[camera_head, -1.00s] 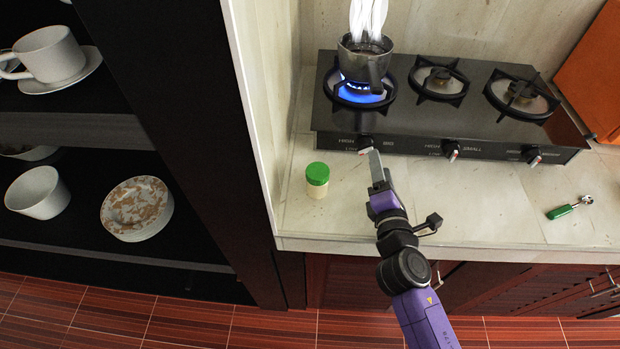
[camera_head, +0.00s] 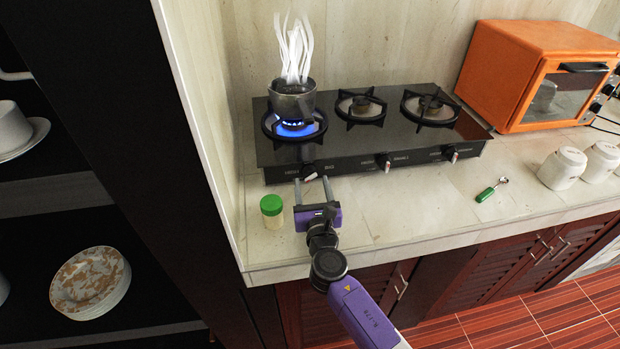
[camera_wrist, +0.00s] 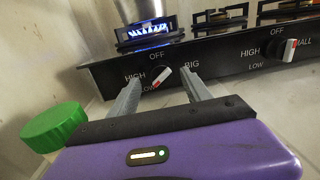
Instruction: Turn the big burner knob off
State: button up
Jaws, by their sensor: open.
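The big burner knob (camera_head: 310,173) is the leftmost knob on the stove front, beside the label BIG in the wrist view. Its white bar with a red mark (camera_wrist: 162,77) is tilted, not upright under OFF; the red end is at lower left. The left burner (camera_head: 294,128) has a blue flame lit under a steaming metal pot (camera_head: 293,102). My gripper (camera_head: 312,181) is open, its fingers spread either side of the knob in the wrist view (camera_wrist: 163,86). I cannot tell whether a finger touches it.
A green-lidded jar (camera_head: 271,212) stands just left of my gripper. The middle knob (camera_head: 383,162) and right knob (camera_head: 451,154) are to the right. A green-handled utensil (camera_head: 490,190), white canisters (camera_head: 562,168) and an orange oven (camera_head: 535,75) are farther right. The counter between is mostly clear.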

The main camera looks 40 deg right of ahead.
aim_at(310, 175)
jog(key=shift+x, duration=1.5)
jog(key=shift+c, duration=0.5)
grip_shut()
